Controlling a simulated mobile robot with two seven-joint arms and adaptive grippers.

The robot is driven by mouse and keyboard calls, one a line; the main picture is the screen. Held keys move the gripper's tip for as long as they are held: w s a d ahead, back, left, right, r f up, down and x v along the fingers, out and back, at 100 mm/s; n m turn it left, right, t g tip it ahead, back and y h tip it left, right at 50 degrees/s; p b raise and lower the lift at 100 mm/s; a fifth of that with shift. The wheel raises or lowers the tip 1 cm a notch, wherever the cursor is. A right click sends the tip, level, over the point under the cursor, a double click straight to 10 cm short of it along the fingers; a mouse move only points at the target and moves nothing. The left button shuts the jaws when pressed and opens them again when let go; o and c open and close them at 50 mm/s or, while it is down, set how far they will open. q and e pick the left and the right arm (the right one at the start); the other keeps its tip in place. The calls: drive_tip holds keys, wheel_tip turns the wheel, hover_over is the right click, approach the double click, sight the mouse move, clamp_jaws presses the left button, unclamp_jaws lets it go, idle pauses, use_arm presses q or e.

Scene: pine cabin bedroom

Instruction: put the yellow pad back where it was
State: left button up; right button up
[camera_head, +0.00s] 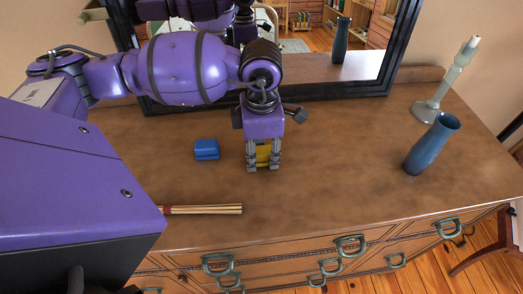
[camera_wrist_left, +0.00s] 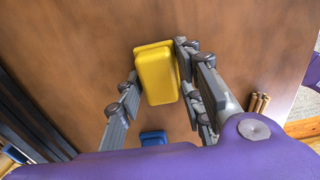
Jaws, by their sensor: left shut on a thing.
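The yellow pad (camera_wrist_left: 158,76) is a small rounded block between the fingers of my left gripper (camera_wrist_left: 157,90). In the head view the yellow pad (camera_head: 263,155) shows between the fingertips of my left gripper (camera_head: 263,165), which points down at the dresser top. The gripper is shut on the pad. The pad is close to the wooden surface; I cannot tell whether it touches it. My right gripper is not in view.
A blue pad (camera_head: 206,150) lies left of the gripper. A bundle of sticks (camera_head: 205,209) lies near the front edge. A blue vase (camera_head: 431,146) and a candlestick (camera_head: 440,88) stand at right. A mirror (camera_head: 330,70) stands behind. The dresser top (camera_head: 340,150) is clear right of the gripper.

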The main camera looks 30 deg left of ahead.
sight(261, 150)
use_arm(q)
drive_tip(key=shift+f, duration=0.25)
drive_tip(key=o, duration=1.2)
drive_tip(key=shift+r, duration=0.1)
wheel_tip(261, 150, up, 12)
drive_tip(key=shift+r, duration=0.2)
